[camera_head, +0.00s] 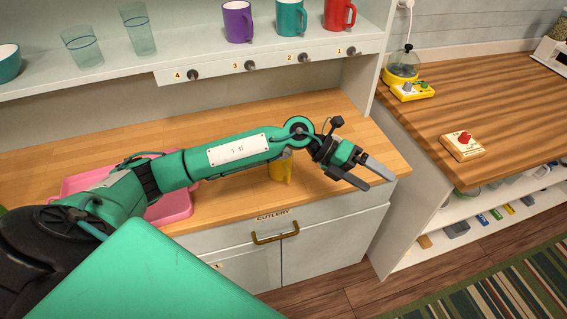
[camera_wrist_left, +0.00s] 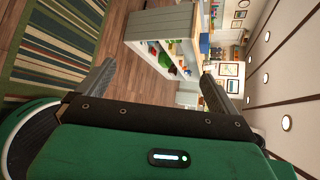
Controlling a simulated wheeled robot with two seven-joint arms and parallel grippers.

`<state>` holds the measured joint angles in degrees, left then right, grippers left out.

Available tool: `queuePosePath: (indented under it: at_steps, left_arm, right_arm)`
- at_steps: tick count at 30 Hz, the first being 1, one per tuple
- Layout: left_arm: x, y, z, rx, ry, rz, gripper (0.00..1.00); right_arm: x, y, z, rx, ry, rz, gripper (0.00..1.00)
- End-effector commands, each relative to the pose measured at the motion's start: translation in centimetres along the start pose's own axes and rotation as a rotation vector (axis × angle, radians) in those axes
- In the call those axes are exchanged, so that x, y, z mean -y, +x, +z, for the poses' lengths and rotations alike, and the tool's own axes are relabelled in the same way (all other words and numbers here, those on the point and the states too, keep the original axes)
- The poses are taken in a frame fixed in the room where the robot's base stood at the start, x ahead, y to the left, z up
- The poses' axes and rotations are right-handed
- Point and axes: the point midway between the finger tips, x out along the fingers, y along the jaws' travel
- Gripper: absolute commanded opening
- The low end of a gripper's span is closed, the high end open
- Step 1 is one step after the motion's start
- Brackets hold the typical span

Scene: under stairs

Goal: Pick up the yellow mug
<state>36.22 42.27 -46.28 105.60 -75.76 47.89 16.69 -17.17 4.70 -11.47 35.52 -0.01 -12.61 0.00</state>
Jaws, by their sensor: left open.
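The yellow mug (camera_head: 281,172) stands on the wooden counter, partly hidden behind my left forearm in the head view. My left gripper (camera_head: 375,176) is open and empty. It is to the right of the mug and points away from it, toward the right, above the counter's right end. In the left wrist view the open fingers (camera_wrist_left: 155,85) have nothing between them, and the mug does not show. My right gripper is in neither view.
A pink tray (camera_head: 172,206) lies on the counter (camera_head: 232,194) under my left arm. A purple mug (camera_head: 238,22), teal mug (camera_head: 291,18) and red mug (camera_head: 339,14) stand on the shelf above, with glasses at left. A second wooden counter (camera_head: 480,95) stands at right.

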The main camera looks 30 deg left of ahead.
Motion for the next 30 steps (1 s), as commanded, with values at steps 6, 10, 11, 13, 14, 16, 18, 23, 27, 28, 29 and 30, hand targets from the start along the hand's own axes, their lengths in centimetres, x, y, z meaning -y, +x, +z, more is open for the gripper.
queuePosePath:
  at_steps: [6, 10, 11, 13, 14, 16, 18, 23, 27, 28, 29, 30]
  left_arm:
    - [-7.2, -8.5, 1.2, -0.246, 0.121, 0.497, 0.97]
    - [-10.2, -15.5, 2.4, -0.343, 0.110, 0.785, 0.97]
    - [-10.7, -17.1, 2.6, -0.359, 0.100, 0.843, 0.97]
    - [-11.4, -20.3, 3.0, -0.387, 0.077, 0.956, 0.97]
    - [-11.6, -21.5, 3.1, -0.396, 0.067, 0.997, 0.97]
    - [-11.8, -23.6, 3.4, -0.412, 0.047, 1.068, 0.97]
    - [-12.0, -24.9, 3.4, -0.422, 0.032, 1.112, 0.97]
    - [-13.3, -25.1, 2.9, -0.432, 0.021, 1.135, 0.97]
    - [-15.7, -24.0, 2.0, -0.432, 0.020, 1.132, 0.97]
    - [-16.2, -23.8, 1.8, -0.433, 0.020, 1.133, 0.97]
    - [-16.7, -23.6, 1.6, -0.432, 0.021, 1.132, 0.97]
    - [-17.4, -23.3, 1.4, -0.432, 0.021, 1.131, 0.97]
  right_arm:
    - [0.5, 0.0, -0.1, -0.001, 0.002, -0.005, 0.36]
    - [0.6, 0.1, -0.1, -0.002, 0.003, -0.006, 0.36]
    - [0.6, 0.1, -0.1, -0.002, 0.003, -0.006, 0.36]
    - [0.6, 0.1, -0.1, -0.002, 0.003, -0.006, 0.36]
    - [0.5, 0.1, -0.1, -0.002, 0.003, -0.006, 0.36]
    - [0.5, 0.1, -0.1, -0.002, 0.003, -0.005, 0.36]
    - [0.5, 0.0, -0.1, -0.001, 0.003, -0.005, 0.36]
    - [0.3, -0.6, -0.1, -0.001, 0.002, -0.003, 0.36]
    - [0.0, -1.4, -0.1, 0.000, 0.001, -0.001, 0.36]
    - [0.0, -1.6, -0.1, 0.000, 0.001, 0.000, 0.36]
    - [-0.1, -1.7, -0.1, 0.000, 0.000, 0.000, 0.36]
    - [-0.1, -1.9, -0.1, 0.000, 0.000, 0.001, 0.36]
